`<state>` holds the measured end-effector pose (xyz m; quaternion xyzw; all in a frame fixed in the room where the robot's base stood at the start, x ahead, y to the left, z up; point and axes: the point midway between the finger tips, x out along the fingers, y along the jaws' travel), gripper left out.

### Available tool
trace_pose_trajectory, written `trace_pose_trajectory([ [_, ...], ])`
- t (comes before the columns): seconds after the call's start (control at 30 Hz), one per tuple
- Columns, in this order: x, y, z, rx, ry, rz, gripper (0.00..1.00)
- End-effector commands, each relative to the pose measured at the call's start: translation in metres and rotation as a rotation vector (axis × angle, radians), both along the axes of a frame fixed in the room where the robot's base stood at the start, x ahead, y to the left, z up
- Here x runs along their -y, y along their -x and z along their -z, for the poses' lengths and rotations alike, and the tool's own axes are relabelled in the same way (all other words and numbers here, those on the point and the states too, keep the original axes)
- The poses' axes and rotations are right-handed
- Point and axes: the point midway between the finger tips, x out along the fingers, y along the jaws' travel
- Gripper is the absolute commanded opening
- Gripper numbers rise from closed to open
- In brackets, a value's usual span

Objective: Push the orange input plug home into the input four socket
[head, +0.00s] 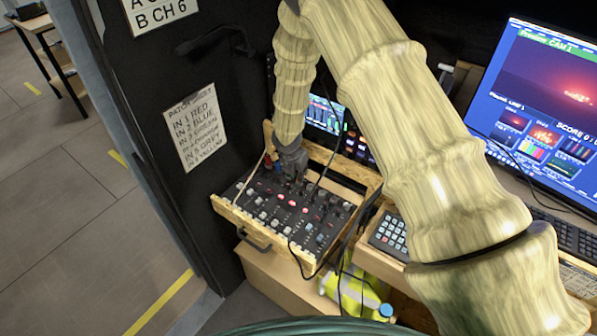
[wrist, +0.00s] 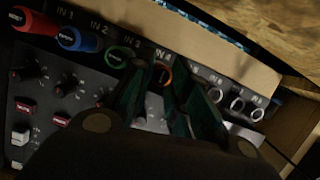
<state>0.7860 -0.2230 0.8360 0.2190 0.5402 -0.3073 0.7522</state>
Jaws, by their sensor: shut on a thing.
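The orange plug (wrist: 163,75) shows as a small orange-red round end between my fingers in the wrist view. My gripper (wrist: 166,88) is shut on it, with one dark green finger on each side, at the row of input sockets just right of the IN 3 label. The fingers hide most of the plug and the input four socket, so I cannot tell how deep the plug sits. In the head view my gripper (head: 292,160) points down at the back edge of the mixer panel (head: 290,212); the plug is hidden there.
A red plug (wrist: 32,20) sits at IN 1, a blue plug (wrist: 78,40) at IN 2, and a green-ringed input (wrist: 118,58) at IN 3. Pale-ringed sockets (wrist: 237,103) lie to the right. A wooden wall stands behind the row. A black cable (head: 325,165) crosses the mixer.

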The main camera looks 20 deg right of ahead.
Motion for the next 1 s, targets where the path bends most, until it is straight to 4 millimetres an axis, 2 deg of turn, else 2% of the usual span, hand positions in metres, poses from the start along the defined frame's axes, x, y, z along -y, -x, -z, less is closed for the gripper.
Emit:
trace_pose_trajectory([
  [0.13, 0.000, 0.000, 0.003, 0.000, 0.000, 0.000, 0.00],
  [0.17, 0.000, 0.000, 0.003, 0.000, 0.000, 0.000, 0.22],
  [0.27, 0.000, 0.000, 0.002, 0.000, 0.000, 0.000, 0.40],
  [0.3, 0.000, 0.000, 0.002, 0.000, 0.000, 0.000, 0.44],
  [0.67, -0.001, 0.000, 0.000, 0.000, 0.000, 0.000, 0.44],
  [0.83, -0.004, 0.003, -0.014, 0.002, 0.000, 0.001, 0.44],
  [1.0, -0.009, 0.009, -0.039, 0.002, -0.001, 0.001, 0.44],
])
